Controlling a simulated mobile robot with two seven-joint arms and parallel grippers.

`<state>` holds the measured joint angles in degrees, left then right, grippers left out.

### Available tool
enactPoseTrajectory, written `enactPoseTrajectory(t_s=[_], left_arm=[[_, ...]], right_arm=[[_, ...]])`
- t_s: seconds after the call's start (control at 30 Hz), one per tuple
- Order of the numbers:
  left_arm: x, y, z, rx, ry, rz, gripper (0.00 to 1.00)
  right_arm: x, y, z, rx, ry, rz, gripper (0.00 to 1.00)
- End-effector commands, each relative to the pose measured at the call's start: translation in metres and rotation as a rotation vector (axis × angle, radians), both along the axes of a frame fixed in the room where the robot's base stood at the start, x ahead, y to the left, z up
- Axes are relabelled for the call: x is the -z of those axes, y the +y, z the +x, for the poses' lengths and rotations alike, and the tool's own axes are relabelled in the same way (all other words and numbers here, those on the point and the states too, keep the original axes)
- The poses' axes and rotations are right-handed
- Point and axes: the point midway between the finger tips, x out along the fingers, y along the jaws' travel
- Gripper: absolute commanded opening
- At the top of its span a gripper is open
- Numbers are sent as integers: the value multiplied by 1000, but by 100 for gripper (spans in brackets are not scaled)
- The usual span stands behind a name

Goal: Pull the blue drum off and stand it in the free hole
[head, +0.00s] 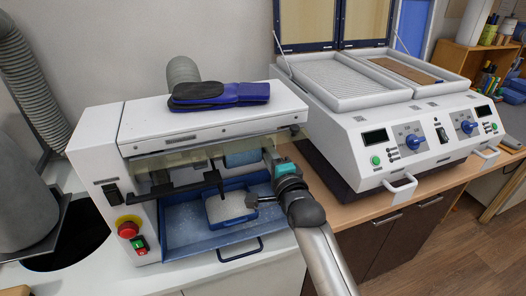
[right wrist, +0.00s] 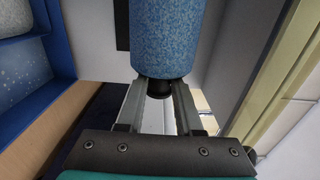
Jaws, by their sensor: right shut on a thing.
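The blue speckled drum (head: 243,158) sits in the front opening of the white grinding machine (head: 200,118), below the clear guard. My right gripper (head: 272,157) is at the drum's right end. In the right wrist view, the drum (right wrist: 164,40) stands out beyond my right gripper (right wrist: 158,90), whose two fingers are shut on the dark stub at the drum's near end. The drum's far end is out of frame there, and I cannot tell how it meets the spindle. I cannot make out the free hole. My left gripper is not in view.
A blue pull-out tray (head: 188,240) with a smaller white-filled blue box (head: 229,208) lies below the drum. A red stop knob (head: 128,229) is at the left. Dark blue insoles (head: 220,94) lie on top. A white heating unit (head: 410,140) stands close on the right.

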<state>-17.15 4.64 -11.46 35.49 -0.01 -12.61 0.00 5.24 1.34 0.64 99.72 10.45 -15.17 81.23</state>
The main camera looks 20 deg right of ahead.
Motion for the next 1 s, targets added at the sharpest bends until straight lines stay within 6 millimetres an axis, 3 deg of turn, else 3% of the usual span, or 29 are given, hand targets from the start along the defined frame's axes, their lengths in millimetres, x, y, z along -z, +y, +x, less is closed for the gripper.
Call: enactPoseTrajectory(t_s=[0.5,1.0], left_arm=[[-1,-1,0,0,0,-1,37],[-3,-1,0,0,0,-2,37]], right_arm=[[-1,-16,1,1,-3,0,0],[-2,-18,-1,1,-2,1,0]])
